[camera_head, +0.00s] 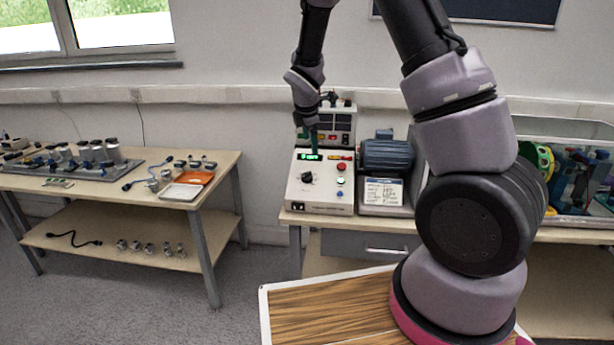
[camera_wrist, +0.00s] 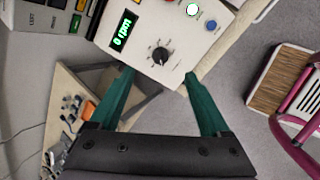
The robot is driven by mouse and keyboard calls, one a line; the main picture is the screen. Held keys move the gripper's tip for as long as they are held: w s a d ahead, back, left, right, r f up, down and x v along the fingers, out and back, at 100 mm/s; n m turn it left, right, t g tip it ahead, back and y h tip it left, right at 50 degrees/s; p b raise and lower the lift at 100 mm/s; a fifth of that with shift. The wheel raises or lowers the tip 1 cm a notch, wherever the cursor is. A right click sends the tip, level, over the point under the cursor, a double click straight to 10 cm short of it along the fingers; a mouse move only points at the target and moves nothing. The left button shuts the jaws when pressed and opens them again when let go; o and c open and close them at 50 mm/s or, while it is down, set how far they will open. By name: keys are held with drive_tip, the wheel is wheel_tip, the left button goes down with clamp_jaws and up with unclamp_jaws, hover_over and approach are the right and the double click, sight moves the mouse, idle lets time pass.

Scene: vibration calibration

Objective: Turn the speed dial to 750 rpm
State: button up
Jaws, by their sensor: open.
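The control box (camera_head: 322,198) is a white console on the workbench at the right of the head view. Its black speed dial (camera_head: 307,177) sits on the sloped front; it also shows in the wrist view (camera_wrist: 160,55), with scale marks around it. The green display (camera_head: 309,157) reads 0 rpm in the wrist view (camera_wrist: 122,30). My gripper (camera_wrist: 158,76) has two green fingers spread wide and empty. In the wrist view the dial lies just beyond and between the fingertips, apart from both. In the head view my gripper hangs above the box's upper left part.
A grey motor (camera_head: 387,156) stands right of the box. A side table (camera_head: 120,185) with an orange tray (camera_head: 193,177) and parts stands left. A clear gap separates it from the workbench.

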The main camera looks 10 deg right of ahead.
sight(307, 174)
drive_tip(key=w+f+n, duration=0.1)
drive_tip(key=w+f, duration=0.1)
drive_tip(key=f, duration=0.3)
drive_tip(key=w+f+n, duration=0.1)
drive_tip(key=w+f, duration=0.1)
drive_tip(key=f, duration=0.3)
drive_tip(key=w+f+n, duration=0.1)
drive_tip(key=w+f, duration=0.1)
drive_tip(key=f, duration=0.3)
drive_tip(key=shift+w+n, duration=0.15)
drive_tip(key=shift+n, duration=0.15)
clamp_jaws()
